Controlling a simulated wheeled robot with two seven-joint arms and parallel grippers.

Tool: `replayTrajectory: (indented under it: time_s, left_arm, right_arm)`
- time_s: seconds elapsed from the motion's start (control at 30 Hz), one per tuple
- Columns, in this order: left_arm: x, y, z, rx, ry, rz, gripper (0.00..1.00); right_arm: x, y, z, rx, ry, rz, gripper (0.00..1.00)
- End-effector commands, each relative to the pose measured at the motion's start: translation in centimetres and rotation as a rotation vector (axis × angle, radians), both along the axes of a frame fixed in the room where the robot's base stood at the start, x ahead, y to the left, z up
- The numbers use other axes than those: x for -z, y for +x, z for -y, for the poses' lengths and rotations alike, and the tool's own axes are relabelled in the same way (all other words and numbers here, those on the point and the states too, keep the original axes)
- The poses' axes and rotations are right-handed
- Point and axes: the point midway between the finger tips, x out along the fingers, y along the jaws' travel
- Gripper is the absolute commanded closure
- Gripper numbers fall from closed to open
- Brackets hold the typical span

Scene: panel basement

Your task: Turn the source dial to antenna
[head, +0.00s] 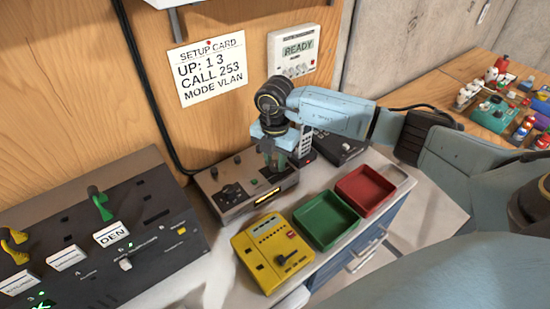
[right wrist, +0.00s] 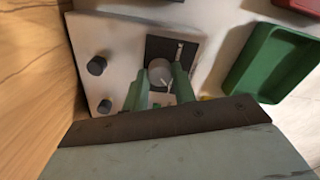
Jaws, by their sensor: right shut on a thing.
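The source dial is a round grey knob with a white pointer line (right wrist: 159,71), on a dark patch of a device's face in the right wrist view. The grey-brown device (head: 228,198) stands on the bench in the head view, with a lit yellow display strip. My right gripper (head: 276,164) comes down on the device's right part and hides the dial there. In the right wrist view my right gripper (right wrist: 158,85) has its green fingers either side of the dial, shut on it. The lettering around the dial is too small to read. My left gripper is out of view.
A yellow box (head: 272,250) stands in front of the device. Green (head: 325,219) and red (head: 365,190) trays are to its right. A dark panel with levers (head: 100,240) is at left. A setup card (head: 208,72) hangs on the wall behind.

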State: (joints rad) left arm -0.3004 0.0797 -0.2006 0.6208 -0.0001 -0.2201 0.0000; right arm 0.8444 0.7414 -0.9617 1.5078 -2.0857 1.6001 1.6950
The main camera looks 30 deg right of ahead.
Motion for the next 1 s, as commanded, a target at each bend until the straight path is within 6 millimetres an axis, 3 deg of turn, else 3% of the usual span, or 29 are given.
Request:
replayTrajectory:
  time_s: [0.33, 0.37, 0.5, 0.83, 1.0]
  left_arm:
    - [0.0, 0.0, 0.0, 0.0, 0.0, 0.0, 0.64]
    - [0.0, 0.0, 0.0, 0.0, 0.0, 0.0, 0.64]
    - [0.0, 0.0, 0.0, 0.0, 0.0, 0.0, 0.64]
    - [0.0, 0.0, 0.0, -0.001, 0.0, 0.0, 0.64]
    - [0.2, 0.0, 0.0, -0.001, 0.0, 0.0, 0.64]
  right_arm:
    - [-0.1, 0.1, 0.0, 0.002, 0.0, 0.004, 0.96]
    - [-0.1, 0.1, 0.0, 0.002, 0.0, 0.004, 0.71]
    - [-0.1, 0.1, 0.0, 0.002, 0.0, 0.004, 0.53]
    - [-0.3, 0.1, 0.0, 0.001, 0.0, 0.002, 0.52]
    - [-2.3, 0.1, 0.1, 0.001, 0.0, 0.006, 0.52]
